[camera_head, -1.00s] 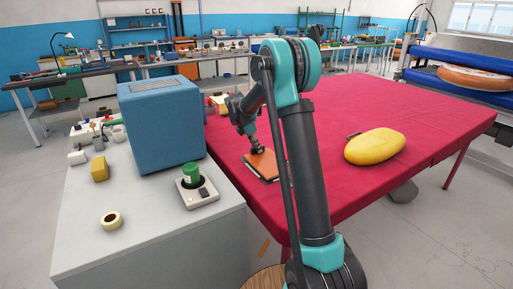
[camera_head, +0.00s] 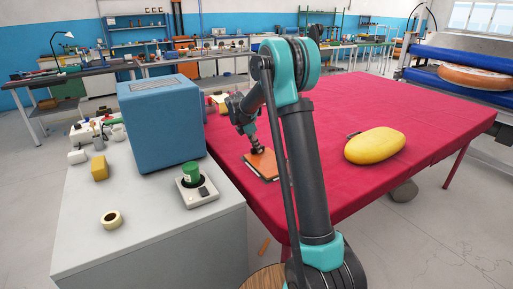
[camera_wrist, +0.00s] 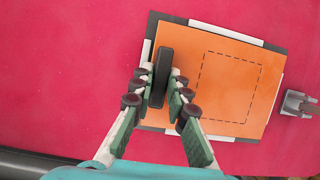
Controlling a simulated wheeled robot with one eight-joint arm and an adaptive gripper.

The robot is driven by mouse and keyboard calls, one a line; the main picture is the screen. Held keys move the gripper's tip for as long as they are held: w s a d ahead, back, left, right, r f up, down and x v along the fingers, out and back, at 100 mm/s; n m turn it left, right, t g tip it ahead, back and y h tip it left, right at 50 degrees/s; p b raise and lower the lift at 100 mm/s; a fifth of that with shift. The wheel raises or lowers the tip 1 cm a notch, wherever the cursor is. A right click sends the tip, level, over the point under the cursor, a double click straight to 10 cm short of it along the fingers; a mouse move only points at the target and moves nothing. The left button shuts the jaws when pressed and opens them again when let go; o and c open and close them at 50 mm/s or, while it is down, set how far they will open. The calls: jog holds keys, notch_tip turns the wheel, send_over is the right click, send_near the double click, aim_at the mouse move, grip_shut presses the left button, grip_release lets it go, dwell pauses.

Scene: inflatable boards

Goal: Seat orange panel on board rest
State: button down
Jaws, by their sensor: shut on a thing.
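The orange panel (camera_wrist: 228,80) is a flat sheet with a dashed rectangle and a black upright handle (camera_wrist: 161,78) near its left side. My gripper (camera_wrist: 160,70) is shut on this handle, with fingers on both sides of it. The panel lies over the board rest (camera_wrist: 153,24), whose dark border shows at the upper left, with white strips along its edges. I cannot tell whether the panel touches the rest all round. In the head view the panel (camera_head: 264,161) is beneath my gripper (camera_head: 257,150), partly hidden by my arm.
A grey metal clamp-like part (camera_wrist: 297,104) stands just right of the panel. The red table (camera_head: 340,110) is mostly clear, with a yellow oval object (camera_head: 375,146) to the right.

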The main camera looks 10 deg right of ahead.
jog(key=shift+f, duration=0.15)
dwell(0.3)
jog(key=c, duration=1.4)
grip_release()
jog(key=shift+o, duration=0.4)
jog(key=o, duration=0.4)
jog(key=shift+r, duration=3)
